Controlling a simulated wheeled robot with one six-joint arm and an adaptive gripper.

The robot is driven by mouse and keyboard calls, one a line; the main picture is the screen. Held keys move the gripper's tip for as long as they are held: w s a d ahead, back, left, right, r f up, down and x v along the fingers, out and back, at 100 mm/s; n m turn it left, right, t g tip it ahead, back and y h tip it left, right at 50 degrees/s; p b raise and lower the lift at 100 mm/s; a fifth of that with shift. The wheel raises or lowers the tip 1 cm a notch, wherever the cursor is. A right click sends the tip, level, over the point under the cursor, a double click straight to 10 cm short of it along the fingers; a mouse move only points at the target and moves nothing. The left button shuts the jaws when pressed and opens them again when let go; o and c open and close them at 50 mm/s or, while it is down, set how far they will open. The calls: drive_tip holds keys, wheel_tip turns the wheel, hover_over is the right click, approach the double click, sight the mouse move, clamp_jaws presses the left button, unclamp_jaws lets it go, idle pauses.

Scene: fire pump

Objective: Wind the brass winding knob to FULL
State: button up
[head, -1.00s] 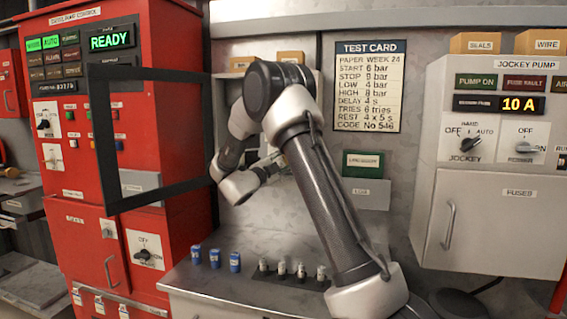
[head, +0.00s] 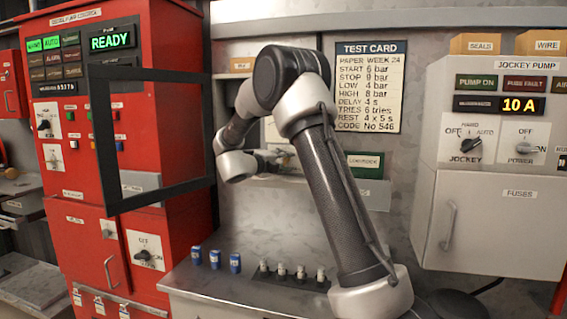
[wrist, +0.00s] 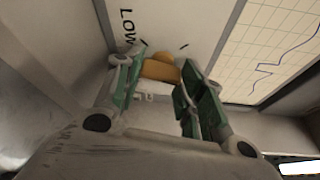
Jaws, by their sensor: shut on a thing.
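The brass winding knob (wrist: 162,68) shows in the wrist view, set on a pale face with the word LOW and short dark tick marks beside it. My gripper (wrist: 158,80) has its two green-padded fingers on either side of the knob and is shut on it. Further lettering below the knob is mostly covered by the fingers, and no FULL label can be read. In the head view my gripper (head: 287,160) is at the back panel, partly behind my arm, and the knob cannot be made out there.
A chart with a blue line (wrist: 275,55) lies right of the knob. In the head view, the red pump controller (head: 120,160) with its open dark-framed door (head: 150,195) stands left. The test card (head: 370,90) and jockey pump cabinet (head: 495,165) are right. Blue cylinders (head: 215,259) stand on the bench.

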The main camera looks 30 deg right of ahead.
drive_tip(key=shift+f, duration=0.1)
idle(0.4)
drive_tip(key=o, duration=1)
drive_tip(key=v, duration=1.2)
